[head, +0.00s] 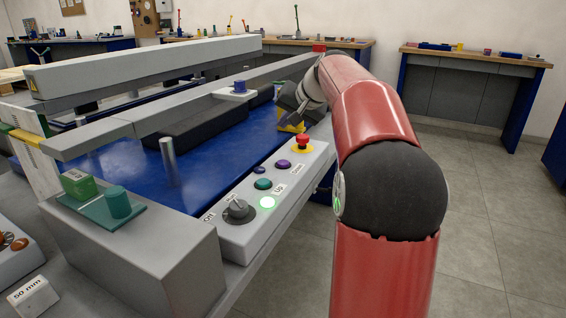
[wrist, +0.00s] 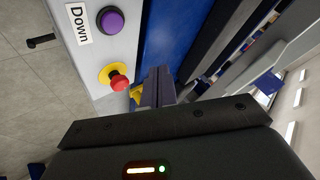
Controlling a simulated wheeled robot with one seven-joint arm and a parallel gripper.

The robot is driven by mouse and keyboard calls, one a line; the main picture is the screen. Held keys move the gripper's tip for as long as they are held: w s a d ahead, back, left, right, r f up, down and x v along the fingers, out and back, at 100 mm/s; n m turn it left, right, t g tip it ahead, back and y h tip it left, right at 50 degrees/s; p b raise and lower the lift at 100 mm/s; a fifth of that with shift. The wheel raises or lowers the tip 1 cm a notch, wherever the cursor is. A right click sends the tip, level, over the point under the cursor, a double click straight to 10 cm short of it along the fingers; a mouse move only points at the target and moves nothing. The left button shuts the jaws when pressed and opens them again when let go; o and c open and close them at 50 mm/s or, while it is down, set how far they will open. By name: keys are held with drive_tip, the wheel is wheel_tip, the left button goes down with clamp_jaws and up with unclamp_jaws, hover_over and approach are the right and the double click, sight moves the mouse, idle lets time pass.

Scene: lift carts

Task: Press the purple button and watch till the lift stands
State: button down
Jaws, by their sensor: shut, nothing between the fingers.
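The purple button (head: 283,164) sits on the grey control panel (head: 222,233) at the lift's near right side. In the wrist view the purple button (wrist: 111,21) is at the upper left, beside a "Down" label. My gripper (wrist: 158,84) is shut and empty. It is beyond the red stop knob (head: 302,142), apart from the purple button. The stop knob, on its yellow base, shows between button and fingers in the wrist view (wrist: 118,82). The lift has a blue deck (head: 195,178) and grey beams (head: 150,66).
The panel also bears a green button (head: 262,184) and a grey rotary switch (head: 238,209). A green block (head: 78,184) and a white "50 mm" block (head: 33,297) are at the left. A workbench (head: 470,85) stands at the back right. The floor at right is clear.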

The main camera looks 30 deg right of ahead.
sight(286, 164)
wheel_tip(286, 164, down, 8)
drive_tip(key=b, duration=0.5)
drive_tip(key=shift+f, duration=0.25)
idle(1.7)
drive_tip(key=shift+f+b, duration=0.4)
drive_tip(key=shift+b, duration=0.15)
